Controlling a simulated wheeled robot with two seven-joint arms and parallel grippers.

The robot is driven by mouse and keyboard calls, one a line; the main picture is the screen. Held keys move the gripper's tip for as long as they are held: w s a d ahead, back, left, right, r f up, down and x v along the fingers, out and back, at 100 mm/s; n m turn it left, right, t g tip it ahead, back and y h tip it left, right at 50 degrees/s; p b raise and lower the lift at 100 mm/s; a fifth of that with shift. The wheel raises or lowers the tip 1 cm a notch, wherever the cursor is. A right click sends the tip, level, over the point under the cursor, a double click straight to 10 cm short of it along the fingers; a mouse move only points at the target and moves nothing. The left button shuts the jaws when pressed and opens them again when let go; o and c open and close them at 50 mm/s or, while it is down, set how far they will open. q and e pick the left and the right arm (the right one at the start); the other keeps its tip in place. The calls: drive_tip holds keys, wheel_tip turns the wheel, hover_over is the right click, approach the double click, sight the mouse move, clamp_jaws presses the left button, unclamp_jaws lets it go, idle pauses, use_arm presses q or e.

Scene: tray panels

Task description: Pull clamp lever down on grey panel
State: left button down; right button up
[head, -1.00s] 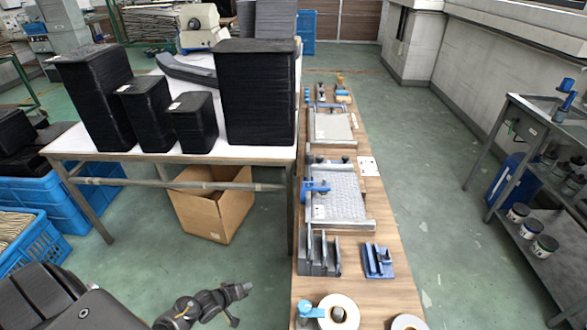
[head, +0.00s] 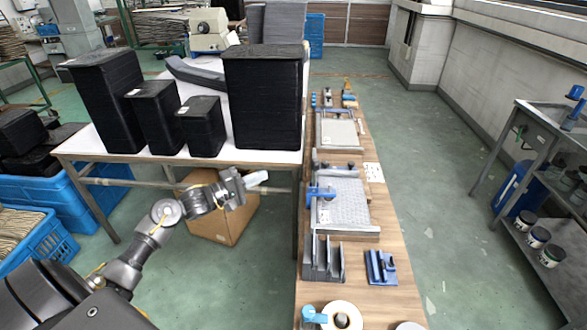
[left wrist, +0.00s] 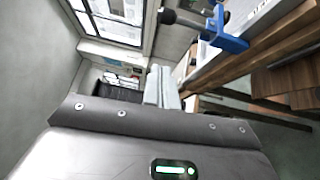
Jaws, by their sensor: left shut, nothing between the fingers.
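A grey textured panel (head: 345,205) lies in a tray on the long wooden bench. A blue clamp (head: 318,191) sits at the panel's left edge; its lever is too small to read clearly. A paler panel (head: 338,134) lies in a tray farther back. My left gripper (head: 262,177) is shut and empty, left of the bench and apart from the clamp. In the left wrist view its closed fingers (left wrist: 162,92) point ahead, and a blue clamp part (left wrist: 228,40) with a dark knob (left wrist: 167,16) shows at the upper right. My right gripper is not in view.
A white-topped table (head: 90,146) with black stacks stands at the left, its leg near the bench. A cardboard box (head: 215,222) is beneath it. A dark slotted rack (head: 323,262), a blue block (head: 380,267) and tape rolls (head: 343,316) stand at the bench's near end.

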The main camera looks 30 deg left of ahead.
sight(315, 176)
use_arm(q)
drive_tip(key=s+d+p+x, duration=0.1)
drive_tip(key=d+p+x, duration=0.1)
drive_tip(key=x, duration=1)
drive_tip(key=shift+w+d+p, duration=0.15)
drive_tip(key=shift+d+p, duration=0.25)
drive_tip(key=shift+p, duration=0.3)
